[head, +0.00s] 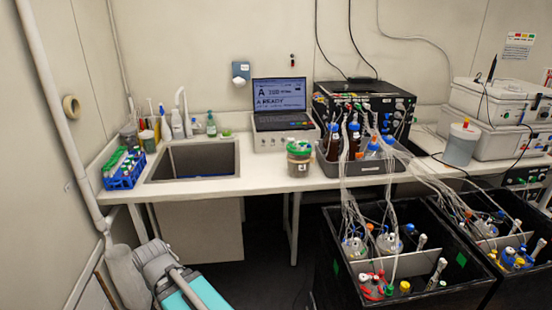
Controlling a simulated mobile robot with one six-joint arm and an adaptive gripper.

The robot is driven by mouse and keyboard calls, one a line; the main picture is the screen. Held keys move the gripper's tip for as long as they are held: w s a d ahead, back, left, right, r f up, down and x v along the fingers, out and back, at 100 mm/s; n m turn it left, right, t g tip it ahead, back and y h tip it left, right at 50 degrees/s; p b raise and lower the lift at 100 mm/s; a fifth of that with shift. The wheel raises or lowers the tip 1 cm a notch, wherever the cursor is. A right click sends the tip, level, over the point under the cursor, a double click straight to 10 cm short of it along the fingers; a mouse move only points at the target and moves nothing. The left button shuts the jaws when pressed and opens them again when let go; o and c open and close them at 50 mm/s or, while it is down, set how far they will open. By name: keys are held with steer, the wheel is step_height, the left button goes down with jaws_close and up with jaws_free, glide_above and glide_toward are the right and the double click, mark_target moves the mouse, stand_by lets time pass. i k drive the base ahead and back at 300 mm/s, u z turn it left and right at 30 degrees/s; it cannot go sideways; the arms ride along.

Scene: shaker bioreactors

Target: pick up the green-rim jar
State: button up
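The green-rim jar (299,168) stands upright on the white bench, between the sink and the grey tray. It is clear with a green rim and a white label with a dark mark, and several small items show at its top. Nothing covers its front. Part of my arm shows at the lower left, well away from the jar. My gripper cannot be made out in the head view.
A grey tray (345,170) with bottles and tubing stands close to the jar's right. A laptop (280,103) is behind it. Left are the sink (195,160) and a blue tube rack (124,170). Black bins (400,298) with vessels stand in front, right.

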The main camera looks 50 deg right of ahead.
mark_target(299, 160)
steer(key=u, duration=0.05)
steer(key=i, duration=1.8)
steer(key=z, duration=2.5)
steer(key=i, duration=0.3)
steer(key=z, duration=0.1)
